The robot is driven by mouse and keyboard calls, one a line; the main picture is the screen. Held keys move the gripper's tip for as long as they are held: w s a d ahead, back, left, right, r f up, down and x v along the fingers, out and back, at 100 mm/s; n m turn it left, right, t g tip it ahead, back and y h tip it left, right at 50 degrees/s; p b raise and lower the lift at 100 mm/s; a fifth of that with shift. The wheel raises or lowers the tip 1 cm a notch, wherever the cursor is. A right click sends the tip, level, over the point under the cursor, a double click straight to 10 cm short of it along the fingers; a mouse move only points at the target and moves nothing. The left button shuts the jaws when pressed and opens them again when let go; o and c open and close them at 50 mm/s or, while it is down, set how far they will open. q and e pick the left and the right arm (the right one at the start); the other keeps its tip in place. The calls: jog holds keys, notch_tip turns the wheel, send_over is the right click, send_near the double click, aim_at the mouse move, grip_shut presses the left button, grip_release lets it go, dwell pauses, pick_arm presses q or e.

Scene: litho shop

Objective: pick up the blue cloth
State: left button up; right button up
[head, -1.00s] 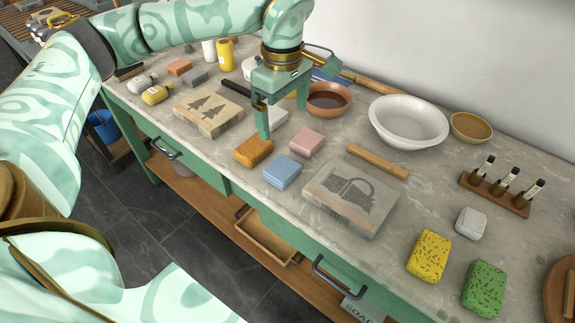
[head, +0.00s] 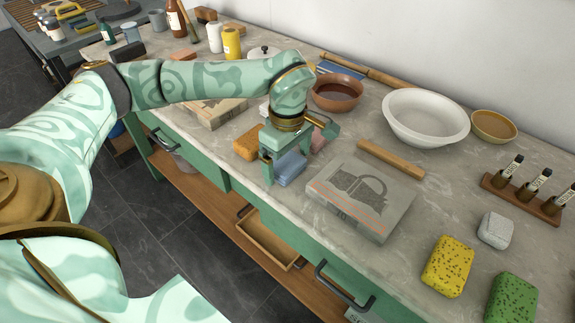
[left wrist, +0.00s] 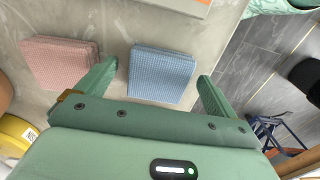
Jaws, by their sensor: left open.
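The blue cloth (head: 290,167) is a folded square pad lying on the stone-topped bench near its front edge. In the left wrist view the blue cloth (left wrist: 161,75) lies between the two spread fingers. My left gripper (head: 283,172) is open and right over the cloth, pointing down and partly hiding it. In the left wrist view my left gripper (left wrist: 158,78) has its fingers on either side of the cloth, with nothing held. I cannot tell its exact height above the bench. My right gripper does not show.
A pink cloth (left wrist: 62,63) lies close beside the blue one. An orange sponge (head: 247,143) is to its left. A grey stone with a printed basket (head: 361,196) is to its right. A wooden bar (head: 390,159) and white bowl (head: 425,116) stand behind.

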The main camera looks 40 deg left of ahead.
aim_at(286, 164)
pick_arm(q)
jog(key=c, duration=1)
jog(key=shift+c, duration=0.2)
jog(key=shift+r+p, duration=0.45)
jog(key=shift+r, duration=0.15)
jog(key=r+p, duration=0.1)
jog(key=r, duration=0.2)
jog(key=shift+s+p, duration=0.2)
jog(key=shift+p, duration=0.1)
jog(key=s+r+p, duration=0.2)
jog(key=s+r, duration=0.2)
jog(key=s, duration=0.2)
jog(key=s+a+r+p, duration=0.1)
jog(key=s+r+p, duration=0.1)
jog(key=s+r, duration=0.2)
jog(key=s, duration=0.3)
jog(key=shift+s+a+r, duration=0.15)
jog(key=shift+s+r, duration=0.15)
jog(key=shift+r, duration=0.1)
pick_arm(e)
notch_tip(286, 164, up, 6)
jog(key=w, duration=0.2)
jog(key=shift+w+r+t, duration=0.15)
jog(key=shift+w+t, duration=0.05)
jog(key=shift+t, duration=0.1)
pick_arm(q)
jog(key=shift+o, duration=0.3)
